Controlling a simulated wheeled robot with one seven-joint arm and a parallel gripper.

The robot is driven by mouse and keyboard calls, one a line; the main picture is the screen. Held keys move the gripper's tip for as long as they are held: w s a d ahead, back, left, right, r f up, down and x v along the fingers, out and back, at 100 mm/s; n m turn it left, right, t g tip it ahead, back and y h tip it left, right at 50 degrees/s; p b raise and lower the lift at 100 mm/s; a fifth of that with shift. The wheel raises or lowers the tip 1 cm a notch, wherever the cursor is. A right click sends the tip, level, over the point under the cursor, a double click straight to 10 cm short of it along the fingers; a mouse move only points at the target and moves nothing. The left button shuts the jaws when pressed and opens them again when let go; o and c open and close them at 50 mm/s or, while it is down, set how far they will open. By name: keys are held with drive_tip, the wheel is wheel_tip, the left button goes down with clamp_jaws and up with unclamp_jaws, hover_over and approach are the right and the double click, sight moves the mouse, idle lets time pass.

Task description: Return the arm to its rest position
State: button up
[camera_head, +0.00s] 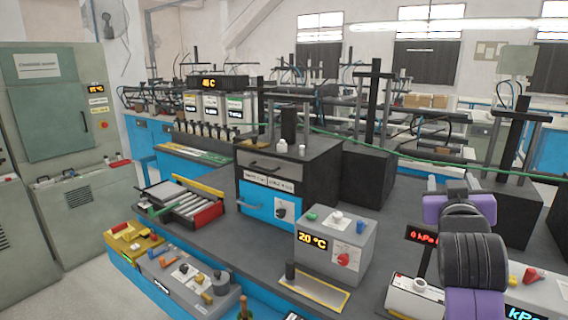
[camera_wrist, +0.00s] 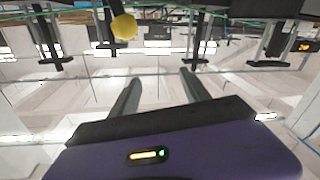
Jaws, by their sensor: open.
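My gripper (camera_wrist: 160,74) shows in the wrist view with its two dark fingers spread apart. It is open, and nothing is between the fingers. The wrist view looks toward the pale ceiling and appears upside down, with dark stands along its top edge. In the head view, my purple and black arm rises at the right, in front of the workbench (camera_head: 255,245). I cannot make out the fingers in the head view.
A grey box reading 20 °C (camera_head: 335,246) stands left of my arm. A blue-fronted cabinet (camera_head: 258,203) is behind it. A red-lit pressure display (camera_head: 422,236) is close beside my arm. Dark upright stands (camera_head: 522,125) rise behind. A yellow round thing (camera_wrist: 123,27) shows in the wrist view.

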drive_tip(key=s+a+f+n+t+y, duration=0.25)
drive_tip(key=s+a+f, duration=0.35)
drive_tip(key=s+f, duration=0.35)
drive_tip(key=s+a+f+n+t+y, duration=0.1)
drive_tip(key=s+a+f+y, duration=0.35)
drive_tip(key=s+f, duration=0.45)
drive_tip(key=s+a+f+g, duration=0.1)
drive_tip(key=s+f, duration=0.2)
drive_tip(key=s, duration=0.8)
drive_tip(key=s+a+f+g, duration=0.2)
drive_tip(key=s+f, duration=0.1)
drive_tip(key=s, duration=0.8)
drive_tip(key=s+a+f+m+g+y, duration=0.1)
drive_tip(key=s+f+g, duration=0.1)
drive_tip(key=s, duration=0.9)
drive_tip(key=shift+s+a+f, duration=0.15)
drive_tip(key=shift+a+f, duration=0.05)
drive_tip(key=shift+f, duration=0.55)
